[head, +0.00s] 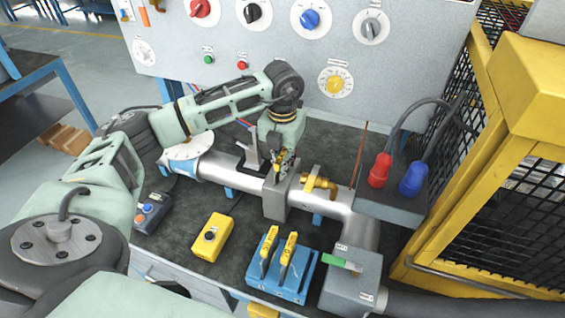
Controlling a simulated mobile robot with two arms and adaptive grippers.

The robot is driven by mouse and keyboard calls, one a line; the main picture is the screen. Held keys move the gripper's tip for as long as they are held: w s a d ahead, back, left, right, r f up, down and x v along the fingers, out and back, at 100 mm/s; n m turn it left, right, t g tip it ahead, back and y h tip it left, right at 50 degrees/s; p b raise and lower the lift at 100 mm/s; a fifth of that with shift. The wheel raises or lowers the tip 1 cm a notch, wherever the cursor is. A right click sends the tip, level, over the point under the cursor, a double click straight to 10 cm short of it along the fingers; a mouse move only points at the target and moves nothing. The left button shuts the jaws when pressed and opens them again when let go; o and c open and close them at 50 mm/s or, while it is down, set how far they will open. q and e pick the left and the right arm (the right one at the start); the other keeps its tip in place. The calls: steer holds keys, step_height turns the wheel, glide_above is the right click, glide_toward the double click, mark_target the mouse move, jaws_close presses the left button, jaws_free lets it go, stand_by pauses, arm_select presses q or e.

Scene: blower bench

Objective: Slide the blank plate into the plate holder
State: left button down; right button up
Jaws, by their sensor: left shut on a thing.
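My left gripper (284,158) points down over the grey pipe and is shut on a plate with a yellow tab (278,162), which I take to be the blank plate. Only part of it shows among the fingers. Directly below is the grey block-shaped housing on the pipe (274,204), which looks like the plate holder. The plate is at the housing's top; I cannot tell how deep it sits in the slot, if at all. A blue rack (291,294) in front holds two upright yellow-tabbed plates (267,247). My right gripper is not in view.
A brass valve (319,184) sits on the pipe just right of the housing. Red (380,170) and blue (413,179) plugs and a yellow cage (533,90) are on the right.

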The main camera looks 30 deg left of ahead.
arm_select(q)
steer(key=shift+f, duration=0.3)
stand_by(0.5)
steer(key=shift+r, duration=0.35)
stand_by(0.5)
steer(key=c, duration=1.7)
jaws_free()
step_height(320, 180, up, 12)
steer(key=shift+r, duration=0.1)
steer(key=shift+s, duration=0.1)
